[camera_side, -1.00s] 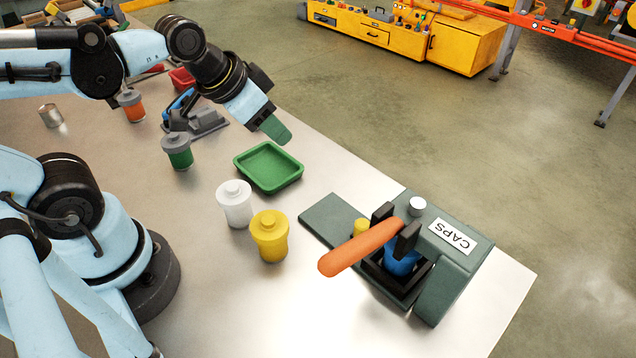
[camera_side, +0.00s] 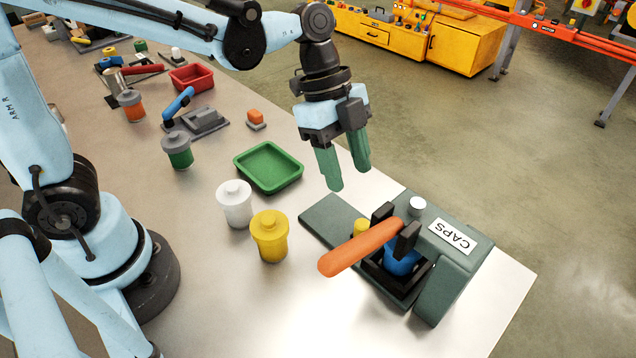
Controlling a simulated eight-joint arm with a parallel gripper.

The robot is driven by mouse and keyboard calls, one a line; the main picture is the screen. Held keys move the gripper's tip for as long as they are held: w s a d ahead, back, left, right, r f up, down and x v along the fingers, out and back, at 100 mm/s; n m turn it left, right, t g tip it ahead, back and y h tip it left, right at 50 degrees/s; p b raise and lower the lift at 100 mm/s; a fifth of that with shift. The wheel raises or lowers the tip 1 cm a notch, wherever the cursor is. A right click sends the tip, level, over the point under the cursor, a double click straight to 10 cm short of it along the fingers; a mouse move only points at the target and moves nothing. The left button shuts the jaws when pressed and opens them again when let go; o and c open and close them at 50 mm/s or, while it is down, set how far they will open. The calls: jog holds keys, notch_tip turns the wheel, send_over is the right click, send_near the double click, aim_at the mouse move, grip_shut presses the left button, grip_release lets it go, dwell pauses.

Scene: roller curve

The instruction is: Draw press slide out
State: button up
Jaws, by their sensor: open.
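The press (camera_side: 452,270) is a dark green fixture with a "CAPS" label at the front right of the table. Its orange handle (camera_side: 358,248) points to the left. A blue part (camera_side: 401,263) sits in a black frame under the handle, partly hidden by it. A flat green plate (camera_side: 325,218) extends from the press to the left, with a small yellow knob (camera_side: 361,228) on it. Which part is the slide, I cannot tell for certain. My gripper (camera_side: 347,178) is open and empty, its green fingers pointing down, above and behind the plate and apart from the press.
A green tray (camera_side: 268,168), a white jar (camera_side: 234,204) and a yellow jar (camera_side: 270,236) stand left of the press. A green jar (camera_side: 177,150), a grey device with blue lever (camera_side: 196,120) and a red bin (camera_side: 192,78) are farther back. The table ends right of the press.

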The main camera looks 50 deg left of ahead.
aim_at(361, 222)
jog(key=x, duration=1)
grip_shut()
